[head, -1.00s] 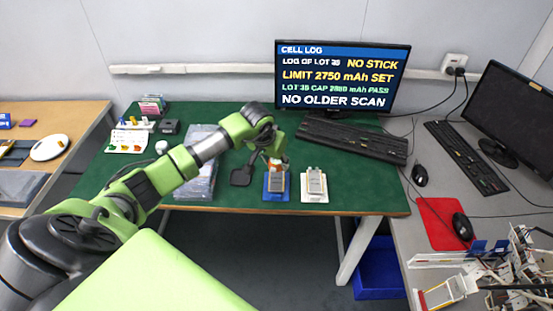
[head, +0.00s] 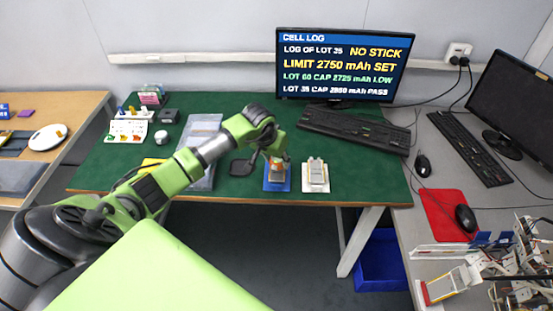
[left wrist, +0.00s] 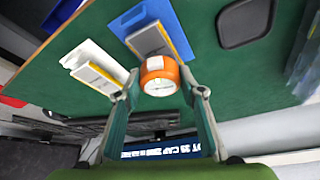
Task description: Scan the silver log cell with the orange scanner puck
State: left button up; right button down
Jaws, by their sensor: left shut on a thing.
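My left gripper (head: 277,161) is shut on the orange scanner puck (left wrist: 159,75), which has a pale round face. It holds the puck over the near part of the green table, at a blue holder (head: 269,187). A grey-silver pouch cell (left wrist: 149,40) lies on that holder, partly hidden by the puck. I cannot tell whether puck and cell touch. A second silver cell (head: 316,172) lies on a white holder (head: 309,190) just to the right. Which one is the log cell is not clear. The monitor (head: 345,66) shows "LOT 60 CAP 2725 mAh LOW". My right gripper is not in view.
A black pad (head: 242,167) and a clear grey tray (head: 200,130) lie left of the blue holder. A black keyboard (head: 353,134) lies behind the white holder. A white rack with coloured pieces (head: 127,130) stands at the far left of the table.

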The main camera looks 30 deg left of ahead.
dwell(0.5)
pick_arm(q)
jog(key=shift+r+p, duration=1.3)
jog(key=shift+r, duration=1.75)
